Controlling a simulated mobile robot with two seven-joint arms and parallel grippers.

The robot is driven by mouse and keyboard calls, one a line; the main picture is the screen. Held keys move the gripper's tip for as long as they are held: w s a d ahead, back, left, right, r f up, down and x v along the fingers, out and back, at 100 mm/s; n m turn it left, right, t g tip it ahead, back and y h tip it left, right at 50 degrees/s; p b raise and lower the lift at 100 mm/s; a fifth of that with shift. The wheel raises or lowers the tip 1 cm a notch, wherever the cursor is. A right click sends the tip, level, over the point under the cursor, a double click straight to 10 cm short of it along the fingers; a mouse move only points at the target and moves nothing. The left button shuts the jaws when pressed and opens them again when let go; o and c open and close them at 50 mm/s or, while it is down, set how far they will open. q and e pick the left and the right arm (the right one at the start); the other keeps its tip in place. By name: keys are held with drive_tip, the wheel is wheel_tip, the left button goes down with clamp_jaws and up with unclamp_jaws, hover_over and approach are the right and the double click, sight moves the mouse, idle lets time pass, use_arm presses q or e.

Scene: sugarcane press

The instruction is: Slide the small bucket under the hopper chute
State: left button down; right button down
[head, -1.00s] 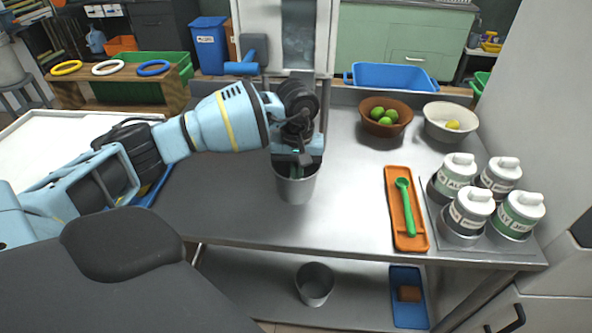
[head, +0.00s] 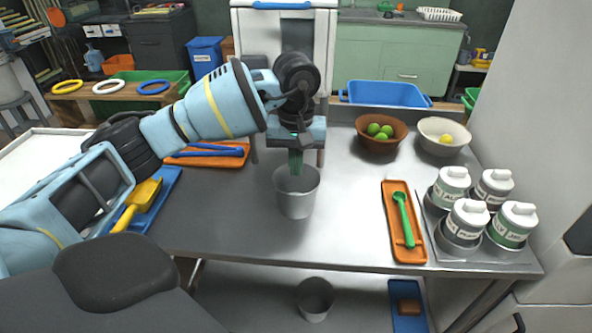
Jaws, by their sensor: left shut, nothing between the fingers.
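The small grey metal bucket (head: 297,201) stands upright on the steel table, in front of the tall white machine (head: 248,60). The machine has a dark central panel; my left wrist hides its lower middle, and I cannot pick out the chute. My left gripper (head: 296,168) is shut and empty, pointing down at the bucket's far rim. Its tips look above or just behind the rim; I cannot tell whether they touch. My right gripper is not in view.
On the table are an orange tray (head: 388,238) with a green spoon, several lidded canisters, a brown bowl (head: 362,137) of limes and a pale bowl (head: 429,138). A yellow scoop (head: 138,202) lies left. The table between bucket and orange tray is clear.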

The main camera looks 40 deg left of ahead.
use_arm(q)
drive_tip(key=s+d+r+t+y+p, duration=0.1)
drive_tip(key=s+d+t+y+p, duration=0.2)
drive_tip(key=s+d, duration=0.55)
drive_tip(key=shift+h, duration=0.6)
drive_tip(key=x, duration=0.3)
drive_tip(key=s+a+x, duration=0.1)
drive_tip(key=x, duration=0.2)
drive_tip(key=a+x, duration=0.1)
drive_tip(key=x, duration=0.2)
drive_tip(key=shift+s+f, duration=0.15)
drive_tip(key=shift+f, duration=0.05)
drive_tip(key=w, duration=0.1)
drive_tip(key=w+a+p, duration=0.1)
drive_tip(key=shift+w+a+f, duration=0.1)
drive_tip(key=shift+w+a, duration=0.1)
drive_tip(key=shift+w, duration=0.15)
drive_tip(key=shift+w+a, duration=0.3)
drive_tip(key=shift+w, duration=0.15)
